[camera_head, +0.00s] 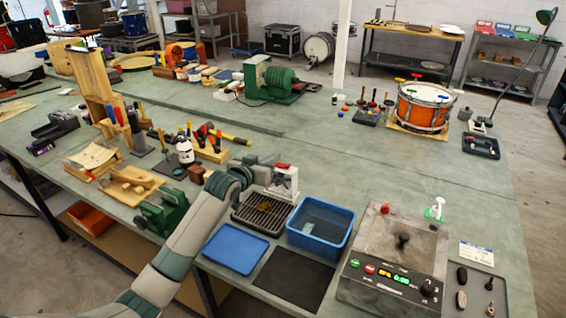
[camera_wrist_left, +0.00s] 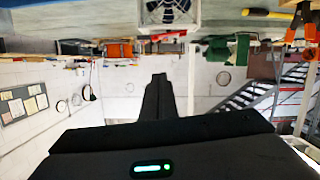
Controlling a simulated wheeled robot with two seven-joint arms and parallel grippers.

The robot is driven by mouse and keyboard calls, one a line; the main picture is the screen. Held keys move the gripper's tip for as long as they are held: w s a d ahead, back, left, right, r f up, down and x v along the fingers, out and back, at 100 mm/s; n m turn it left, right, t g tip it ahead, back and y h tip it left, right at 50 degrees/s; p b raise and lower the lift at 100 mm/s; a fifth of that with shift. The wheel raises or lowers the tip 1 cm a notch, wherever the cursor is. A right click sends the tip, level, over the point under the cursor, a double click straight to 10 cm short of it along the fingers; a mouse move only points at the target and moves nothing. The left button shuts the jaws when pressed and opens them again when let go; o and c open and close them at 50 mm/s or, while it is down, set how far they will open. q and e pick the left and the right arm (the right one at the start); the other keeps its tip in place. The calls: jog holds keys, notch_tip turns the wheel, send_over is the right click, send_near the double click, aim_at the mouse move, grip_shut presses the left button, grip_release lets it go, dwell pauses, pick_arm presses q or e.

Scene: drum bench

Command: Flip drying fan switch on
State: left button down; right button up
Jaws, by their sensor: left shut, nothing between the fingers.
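The drying fan (camera_head: 285,184) is a small white box with a dark grille, standing behind the drying rack. Its red switch (camera_head: 283,166) is on top. In the wrist view, which looks upside down, the fan (camera_wrist_left: 168,14) is at the top edge and the red switch (camera_wrist_left: 169,37) shows just below it. My left gripper (camera_head: 270,160) is beside the fan's top on its left, small and partly hidden by my wrist. In the wrist view my left gripper (camera_wrist_left: 159,78) is shut and empty, its tips pointing toward the switch. Contact with the switch cannot be told.
A dark drying rack (camera_head: 263,213), a blue tub (camera_head: 320,222), a blue mat (camera_head: 235,249) and a black mat (camera_head: 293,280) lie in front of the fan. A metal machine (camera_head: 395,265) stands right. Tools crowd the left; bench behind the fan is clear.

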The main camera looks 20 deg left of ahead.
pick_arm(q)
jog(key=p, duration=0.2)
send_over(281, 165)
jog(key=s+d, duration=0.2)
jog(key=s, duration=0.1)
jog(key=f, duration=0.1)
jog(key=shift+f+p, duration=0.6)
jog(key=shift+f, duration=1.6)
